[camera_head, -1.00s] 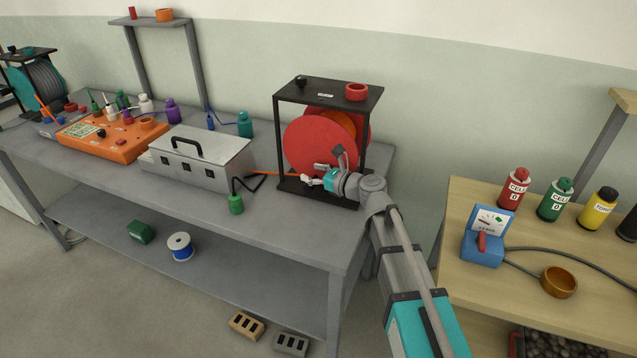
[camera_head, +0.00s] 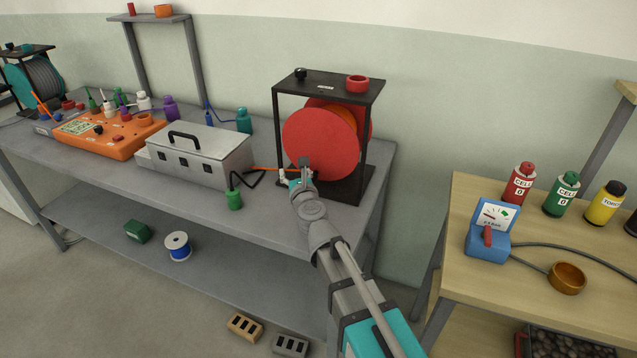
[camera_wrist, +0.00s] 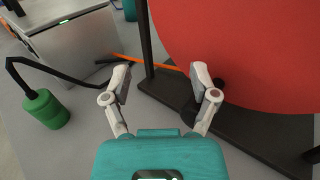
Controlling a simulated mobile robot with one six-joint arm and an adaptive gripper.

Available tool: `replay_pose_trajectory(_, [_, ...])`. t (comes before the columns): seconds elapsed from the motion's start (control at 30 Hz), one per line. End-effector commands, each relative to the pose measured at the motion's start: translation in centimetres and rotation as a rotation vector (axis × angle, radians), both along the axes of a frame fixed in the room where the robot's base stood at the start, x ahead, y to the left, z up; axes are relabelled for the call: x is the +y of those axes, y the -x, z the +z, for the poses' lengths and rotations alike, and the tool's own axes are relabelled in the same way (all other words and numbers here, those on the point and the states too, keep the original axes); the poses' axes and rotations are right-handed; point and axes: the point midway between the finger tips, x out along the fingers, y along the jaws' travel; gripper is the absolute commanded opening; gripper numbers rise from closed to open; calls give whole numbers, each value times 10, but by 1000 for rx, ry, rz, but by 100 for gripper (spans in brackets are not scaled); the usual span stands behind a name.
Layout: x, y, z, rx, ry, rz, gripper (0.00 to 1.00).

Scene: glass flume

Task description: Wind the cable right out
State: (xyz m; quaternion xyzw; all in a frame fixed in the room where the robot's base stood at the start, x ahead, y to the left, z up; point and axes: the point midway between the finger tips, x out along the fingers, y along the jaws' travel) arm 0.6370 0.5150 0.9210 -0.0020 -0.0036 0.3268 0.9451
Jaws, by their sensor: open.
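The red cable reel (camera_head: 320,146) stands in a black frame (camera_head: 328,88) on the grey bench. An orange cable (camera_head: 268,169) runs out from the reel's lower left toward the metal box. In the wrist view the orange cable (camera_wrist: 166,66) passes beyond my gripper's fingers, and the red reel disc (camera_wrist: 245,45) fills the upper right. My gripper (camera_head: 300,172) is at the front left foot of the frame. In the wrist view my gripper (camera_wrist: 160,78) is open, with its fingers apart and nothing between them but bench and cable behind. The reel's far side is hidden.
A metal box (camera_head: 198,155) with a black handle stands left of the reel. A green bottle-shaped weight (camera_head: 234,199) on a black lead sits in front of it. An orange instrument (camera_head: 108,133) is farther left. A wooden table (camera_head: 540,250) stands at right.

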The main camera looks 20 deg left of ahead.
Motion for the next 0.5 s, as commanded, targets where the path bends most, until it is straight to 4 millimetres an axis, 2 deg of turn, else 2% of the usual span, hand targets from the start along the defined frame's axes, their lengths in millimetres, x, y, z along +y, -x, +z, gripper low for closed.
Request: replay_pose_trajectory(0.5, [-22, 53, -22, 13, -55, -395, 76])
